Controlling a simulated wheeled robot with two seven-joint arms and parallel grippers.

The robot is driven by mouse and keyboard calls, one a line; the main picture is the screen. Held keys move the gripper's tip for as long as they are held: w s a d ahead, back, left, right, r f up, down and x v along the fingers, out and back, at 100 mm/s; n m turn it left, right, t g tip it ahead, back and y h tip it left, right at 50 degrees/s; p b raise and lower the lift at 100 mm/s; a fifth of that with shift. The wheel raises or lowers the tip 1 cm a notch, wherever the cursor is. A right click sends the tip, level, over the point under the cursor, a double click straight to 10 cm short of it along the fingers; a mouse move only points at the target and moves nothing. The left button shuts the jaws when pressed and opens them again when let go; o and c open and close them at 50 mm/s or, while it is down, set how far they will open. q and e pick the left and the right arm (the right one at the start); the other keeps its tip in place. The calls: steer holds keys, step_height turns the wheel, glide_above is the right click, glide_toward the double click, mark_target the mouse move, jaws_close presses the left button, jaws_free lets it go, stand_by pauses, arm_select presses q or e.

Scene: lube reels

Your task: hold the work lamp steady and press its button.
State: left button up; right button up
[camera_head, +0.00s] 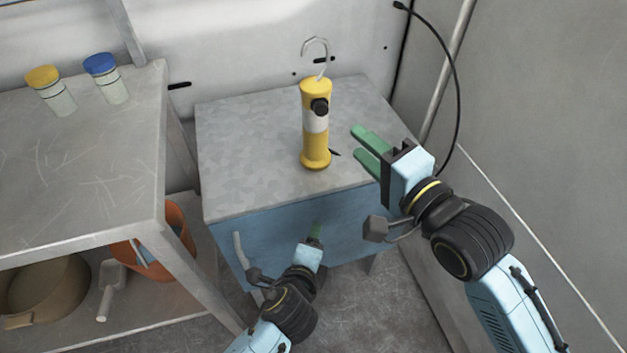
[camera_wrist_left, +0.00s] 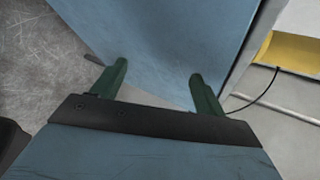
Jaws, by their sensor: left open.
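The work lamp (camera_head: 315,130) stands upright on the grey top of a blue cabinet (camera_head: 245,150) in the head view. It is yellow with a pale band, a metal hook on top and a dark round knob, perhaps its button, near the upper front. My right gripper (camera_head: 358,146) is to the right of the lamp, its green fingers apart and empty, pointing at it without touching. My left gripper (camera_head: 315,232) is low in front of the cabinet's blue front, below the top. In the left wrist view its fingers (camera_wrist_left: 157,82) are spread with nothing between them.
A metal shelf table (camera_head: 90,150) stands at the left with a yellow-lidded jar (camera_head: 52,90) and a blue-lidded jar (camera_head: 106,78). An orange bucket (camera_head: 160,250), a scoop (camera_head: 110,285) and a brown basin (camera_head: 45,290) sit below. A black cable (camera_head: 456,80) hangs along the right wall.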

arm_select(q)
steer(key=w+d+r+m+t, duration=0.1)
steer(key=w+r+m+t, duration=0.25)
steer(key=r+m, duration=0.55)
steer(key=m+t+y, duration=0.2)
steer(key=m+t, duration=0.1)
steer(key=m, duration=0.2)
glide_toward(315, 140)
steer(key=w, duration=1.2)
steer(key=shift+w, duration=0.15)
steer(key=c, duration=1.4)
steer(key=shift+c, duration=0.3)
arm_select(e)
jaws_close()
arm_select(q)
steer(key=shift+f, duration=0.1)
